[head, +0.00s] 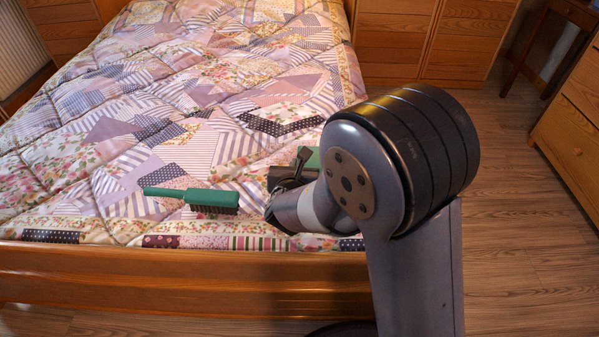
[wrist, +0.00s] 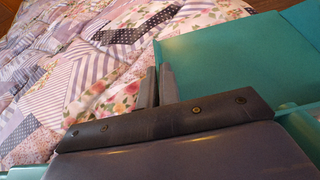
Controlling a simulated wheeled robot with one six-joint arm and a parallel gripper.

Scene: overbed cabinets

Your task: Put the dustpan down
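The green dustpan (head: 313,160) shows partly in the head view, at the near part of the bed, behind my arm. In the wrist view its broad teal face (wrist: 225,58) fills the upper right. My gripper (wrist: 157,88) has its two grey fingers close together at the dustpan's left edge, which runs between them; it looks shut on that edge. In the head view my gripper (head: 289,182) is mostly hidden by my wrist. Whether the dustpan touches the quilt is hard to tell.
A green brush (head: 192,198) with dark bristles lies on the patchwork quilt (head: 110,190), left of my gripper. The wooden footboard (head: 180,280) runs along the bed's near side. Wooden cabinets (head: 435,40) stand at the back and a chest (head: 580,110) at right.

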